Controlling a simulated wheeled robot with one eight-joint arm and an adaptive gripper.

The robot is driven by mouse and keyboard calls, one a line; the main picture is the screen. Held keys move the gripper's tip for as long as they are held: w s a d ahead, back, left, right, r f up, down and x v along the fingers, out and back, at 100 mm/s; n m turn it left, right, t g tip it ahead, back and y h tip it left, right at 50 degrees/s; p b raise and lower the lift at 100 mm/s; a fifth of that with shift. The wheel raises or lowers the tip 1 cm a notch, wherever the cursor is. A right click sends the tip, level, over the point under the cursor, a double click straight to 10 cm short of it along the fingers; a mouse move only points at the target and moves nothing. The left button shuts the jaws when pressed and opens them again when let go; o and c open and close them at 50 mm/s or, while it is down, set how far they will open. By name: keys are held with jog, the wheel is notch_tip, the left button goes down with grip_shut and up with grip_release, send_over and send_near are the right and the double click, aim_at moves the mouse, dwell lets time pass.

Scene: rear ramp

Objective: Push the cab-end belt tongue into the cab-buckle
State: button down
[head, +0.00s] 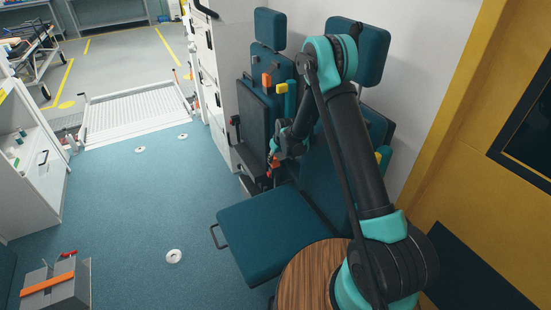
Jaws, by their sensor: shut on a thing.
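My gripper (272,167) is low between the two teal seats, at the end of my arm, which reaches down from the upper right. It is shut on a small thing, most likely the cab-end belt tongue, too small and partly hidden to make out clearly. A small orange-red piece (275,162) shows right at the fingers; I cannot tell whether it is part of a buckle. The near seat (268,232) has its cushion folded down. The cab-buckle cannot be told apart with certainty, and my arm covers part of the near seat's backrest.
The far seat (257,118) is folded up, with an orange piece (266,80) and a yellow piece (282,87) by its back. A round wooden top (305,270) stands at the near right. A grey box (62,288) lies lower left. The blue floor (135,215) between is open.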

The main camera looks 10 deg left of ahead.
jog(key=c, duration=1)
grip_release()
jog(key=shift+o, duration=0.2)
jog(key=v, duration=1.2)
jog(key=shift+c, duration=0.5)
